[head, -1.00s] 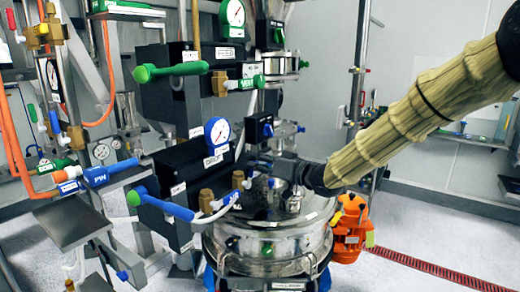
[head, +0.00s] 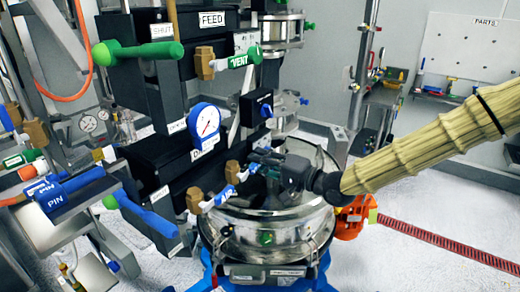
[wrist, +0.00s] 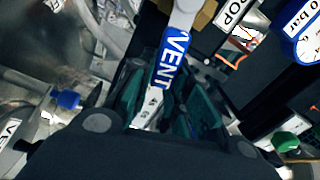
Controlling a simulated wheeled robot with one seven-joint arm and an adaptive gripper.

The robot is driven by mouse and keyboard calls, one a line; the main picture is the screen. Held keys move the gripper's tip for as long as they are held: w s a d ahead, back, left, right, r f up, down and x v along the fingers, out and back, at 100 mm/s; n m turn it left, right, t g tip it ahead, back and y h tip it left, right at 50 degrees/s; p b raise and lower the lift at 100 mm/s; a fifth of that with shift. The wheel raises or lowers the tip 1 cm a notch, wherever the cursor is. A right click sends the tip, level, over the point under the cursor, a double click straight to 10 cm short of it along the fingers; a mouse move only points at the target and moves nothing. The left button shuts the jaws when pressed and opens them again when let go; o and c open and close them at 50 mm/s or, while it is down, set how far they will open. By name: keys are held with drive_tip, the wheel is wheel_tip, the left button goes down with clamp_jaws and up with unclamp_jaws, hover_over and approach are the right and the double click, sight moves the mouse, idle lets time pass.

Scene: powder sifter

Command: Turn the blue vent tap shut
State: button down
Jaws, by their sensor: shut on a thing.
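The blue vent tap's lever, with a blue sleeve lettered VENT, shows in the wrist view (wrist: 172,60). It runs from a white stem at the top down between my fingers. My gripper (wrist: 158,97) is shut on this lever, with dark teal fingers on either side. In the head view, my gripper (head: 258,166) is over the steel vessel's lid. The blue and white lever (head: 243,174) by a brass valve body (head: 232,171) shows at its left. My fingers hide part of the lever, and its exact angle to the pipe cannot be told.
A second blue and white lever (head: 219,196) sits just left and in front. A blue-rimmed gauge (head: 204,121) and black housings stand at the left. A green VENT tap (head: 244,59) is higher up. The steel vessel (head: 266,238) is below.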

drive_tip(key=shift+w+d+f+m, duration=0.15)
drive_tip(key=shift+f+m, duration=0.6)
drive_tip(key=shift+m, duration=0.55)
drive_tip(key=c, duration=1.3)
unclamp_jaws()
drive_tip(key=shift+f, duration=0.1)
drive_tip(key=shift+v, duration=6)
